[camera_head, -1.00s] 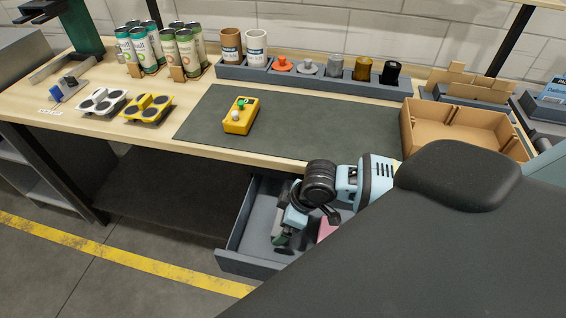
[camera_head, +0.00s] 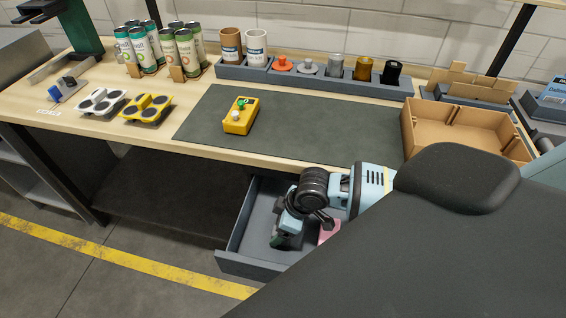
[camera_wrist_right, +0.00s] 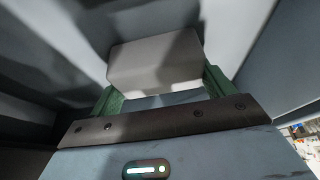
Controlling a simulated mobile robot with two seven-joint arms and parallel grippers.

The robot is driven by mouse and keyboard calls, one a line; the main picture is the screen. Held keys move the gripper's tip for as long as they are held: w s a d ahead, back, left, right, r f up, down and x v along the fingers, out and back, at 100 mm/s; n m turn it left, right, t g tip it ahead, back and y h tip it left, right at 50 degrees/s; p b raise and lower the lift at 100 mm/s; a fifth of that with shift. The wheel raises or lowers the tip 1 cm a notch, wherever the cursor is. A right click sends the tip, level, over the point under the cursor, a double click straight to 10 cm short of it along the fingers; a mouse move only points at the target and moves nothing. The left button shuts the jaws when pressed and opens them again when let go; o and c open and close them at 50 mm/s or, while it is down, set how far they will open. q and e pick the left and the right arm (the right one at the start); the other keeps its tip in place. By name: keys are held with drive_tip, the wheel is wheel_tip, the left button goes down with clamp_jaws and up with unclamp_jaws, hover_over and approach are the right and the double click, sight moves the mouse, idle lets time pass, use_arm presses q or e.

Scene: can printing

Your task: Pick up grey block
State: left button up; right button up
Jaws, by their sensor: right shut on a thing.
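The grey block (camera_wrist_right: 155,62) shows in the right wrist view, a pale grey box shape between the two green fingers of my right gripper (camera_wrist_right: 160,85). The fingers are shut on its sides. In the head view my right gripper (camera_head: 282,242) is down inside the open grey drawer (camera_head: 248,262). The block cannot be made out there. Whether it touches the drawer floor is unclear.
A pink thing (camera_head: 327,231) lies in the drawer beside my right gripper. The drawer walls are close around the gripper. Above is the table edge, with a dark mat (camera_head: 300,133), a yellow box (camera_head: 239,123) and a cardboard tray (camera_head: 460,145).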

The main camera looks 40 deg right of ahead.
drive_tip(key=shift+r, duration=0.1)
wheel_tip(320, 180, up, 10)
drive_tip(key=shift+f+p, duration=0.1)
drive_tip(key=shift+p, duration=0.5)
